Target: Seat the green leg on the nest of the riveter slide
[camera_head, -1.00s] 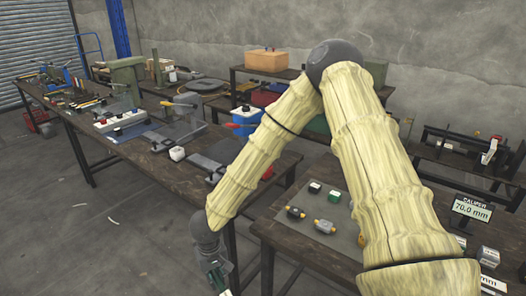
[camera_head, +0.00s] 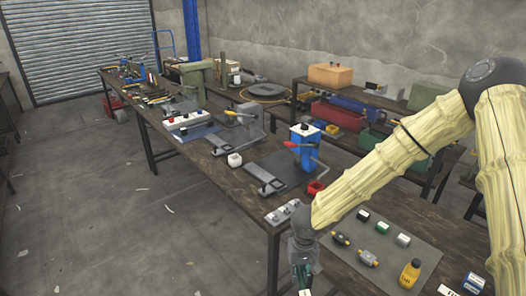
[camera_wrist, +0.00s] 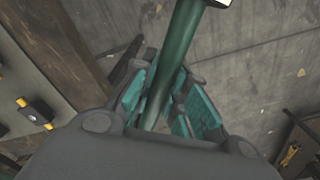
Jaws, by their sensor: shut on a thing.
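My gripper (camera_head: 304,286) hangs low beside the front edge of the bench, at the bottom of the head view. In the wrist view my gripper (camera_wrist: 165,95) is shut on the green leg (camera_wrist: 180,45), a dark green rod with a pale end at the top edge. The head view shows little of the leg. A blue press with a red-tipped lever (camera_head: 303,140) stands on the bench, with a grey slide (camera_head: 266,184) in front of it. A grey press with a yellow-tipped lever (camera_head: 248,122) stands farther left. I cannot tell which slide has the leg's nest.
A grey mat (camera_head: 415,257) with small parts and a yellow bottle (camera_head: 410,274) lies to the right. The floor left of the bench is mostly clear.

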